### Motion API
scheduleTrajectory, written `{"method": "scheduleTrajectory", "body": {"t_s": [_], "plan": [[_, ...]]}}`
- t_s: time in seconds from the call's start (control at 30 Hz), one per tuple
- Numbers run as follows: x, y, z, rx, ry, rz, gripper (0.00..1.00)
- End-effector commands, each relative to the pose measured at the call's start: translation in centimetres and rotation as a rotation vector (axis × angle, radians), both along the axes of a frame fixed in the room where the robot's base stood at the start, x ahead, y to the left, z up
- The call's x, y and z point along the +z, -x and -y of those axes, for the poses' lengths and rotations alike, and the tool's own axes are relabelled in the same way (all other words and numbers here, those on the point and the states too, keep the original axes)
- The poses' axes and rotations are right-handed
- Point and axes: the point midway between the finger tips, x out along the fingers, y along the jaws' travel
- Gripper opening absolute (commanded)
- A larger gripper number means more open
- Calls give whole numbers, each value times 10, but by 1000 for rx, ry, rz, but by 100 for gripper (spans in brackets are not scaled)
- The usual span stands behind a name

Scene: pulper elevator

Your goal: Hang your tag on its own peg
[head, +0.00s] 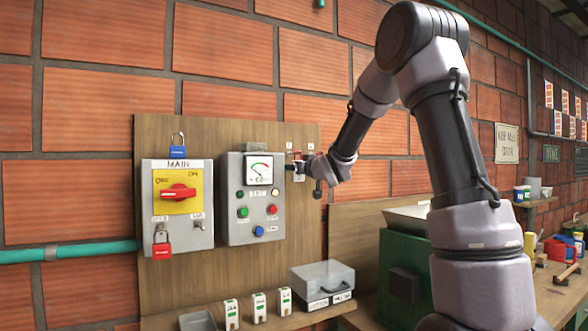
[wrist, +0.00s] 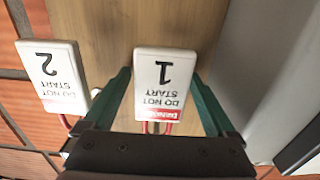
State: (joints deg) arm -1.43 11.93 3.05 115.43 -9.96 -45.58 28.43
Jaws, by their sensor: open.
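In the wrist view, a white tag marked 1 and DO NOT START (wrist: 164,80), with a red DANGER strip, shows upside down in front of the wooden board. My gripper (wrist: 163,95) is open, with one green finger on each side of this tag; I cannot tell whether they touch it. A second white tag, marked 2 (wrist: 52,75), is to the left, outside the fingers. Red loops show below both tags, and the pegs are hidden. In the head view my gripper (head: 303,167) is at the board's right part and largely covers the tags.
Left of my gripper are a grey button box with a gauge (head: 252,198) and the MAIN switch box (head: 178,205) with a blue padlock (head: 177,152) and a red padlock (head: 161,249). Below, a shelf holds several small white blocks (head: 259,307) and a clear-lidded case (head: 322,283).

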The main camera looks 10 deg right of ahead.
Motion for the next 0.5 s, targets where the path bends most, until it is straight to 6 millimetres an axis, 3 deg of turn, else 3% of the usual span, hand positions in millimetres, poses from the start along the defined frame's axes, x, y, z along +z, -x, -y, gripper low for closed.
{"method": "scheduleTrajectory", "body": {"t_s": [0.17,0.5], "plan": [[1,20,7,-1,0,0,91],[1,83,28,-2,1,1,91]]}}
